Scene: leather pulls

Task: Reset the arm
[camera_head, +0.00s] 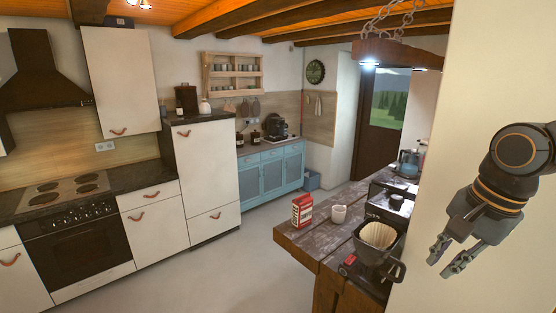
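My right gripper (449,262) shows at the right of the head view, on an arm that comes in from the right edge. Its two fingers point down and to the left and stand apart, with nothing between them. It is in front of a pale wall and to the right of the wooden table (311,243), apart from everything on it. My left gripper and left arm are not in view.
A stove (75,238) and white cabinets (207,178) line the left. Open floor (215,270) lies between.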

